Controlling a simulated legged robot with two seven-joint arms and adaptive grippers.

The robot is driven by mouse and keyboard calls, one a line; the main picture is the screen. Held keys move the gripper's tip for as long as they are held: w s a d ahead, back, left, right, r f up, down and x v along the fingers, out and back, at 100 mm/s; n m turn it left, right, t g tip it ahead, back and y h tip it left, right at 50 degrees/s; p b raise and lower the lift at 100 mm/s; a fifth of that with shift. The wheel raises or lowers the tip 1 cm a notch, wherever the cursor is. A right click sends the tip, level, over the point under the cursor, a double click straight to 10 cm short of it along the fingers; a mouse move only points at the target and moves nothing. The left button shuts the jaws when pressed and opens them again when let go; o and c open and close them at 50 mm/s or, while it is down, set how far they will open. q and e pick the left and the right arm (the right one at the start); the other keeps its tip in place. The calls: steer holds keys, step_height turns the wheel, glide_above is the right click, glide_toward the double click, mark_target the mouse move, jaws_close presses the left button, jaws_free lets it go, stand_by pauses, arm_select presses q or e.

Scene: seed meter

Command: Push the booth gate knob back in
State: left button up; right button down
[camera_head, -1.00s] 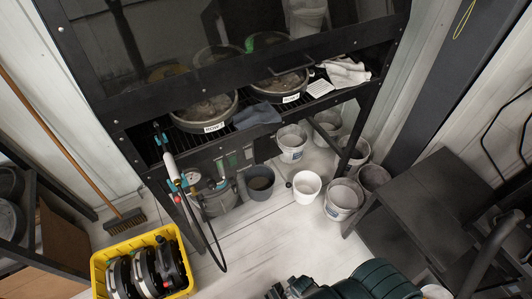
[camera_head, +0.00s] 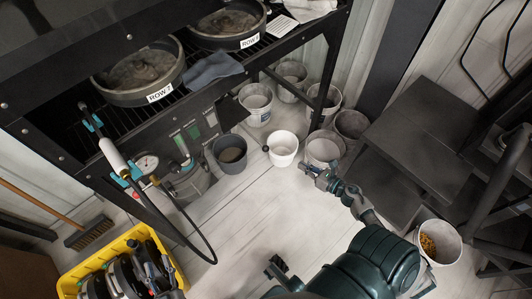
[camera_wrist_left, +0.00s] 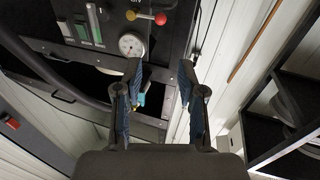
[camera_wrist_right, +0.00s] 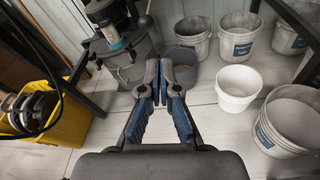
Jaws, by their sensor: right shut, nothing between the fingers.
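A small dark round knob (camera_head: 265,149) shows at the booth's lower front, left of the white bucket; I cannot tell how far it sticks out. The booth's black frame (camera_head: 245,92) stands across the upper left. My right gripper (camera_head: 312,171) is to the right of the knob in the head view, apart from it. Its fingers are shut and empty in the right wrist view (camera_wrist_right: 160,68).
A white bucket (camera_head: 282,150), a grey bucket (camera_head: 230,153) and several other pails stand on the floor by the booth. A yellow crate (camera_head: 72,277) is at lower left. A hose (camera_head: 205,240) hangs in front of the panel. Black steps (camera_head: 425,130) stand at right.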

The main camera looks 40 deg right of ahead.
arm_select(q)
step_height(320, 180, up, 7)
steer(key=s+t+b, duration=0.1)
steer(key=t, duration=0.3)
steer(key=shift+s+a+t+h+b, duration=0.3)
steer(key=shift+s+a+h+b, duration=0.05)
steer(key=shift+h+b, duration=0.05)
arm_select(e)
steer(key=w+a+f+n, duration=0.1)
steer(key=w+a+n, duration=0.1)
steer(key=w, duration=0.4)
steer(key=w+a+f+n+y, duration=0.1)
steer(key=w+a+n, duration=0.1)
steer(key=w, duration=0.5)
steer(key=shift+y, duration=0.3)
steer(key=shift+w, duration=0.15)
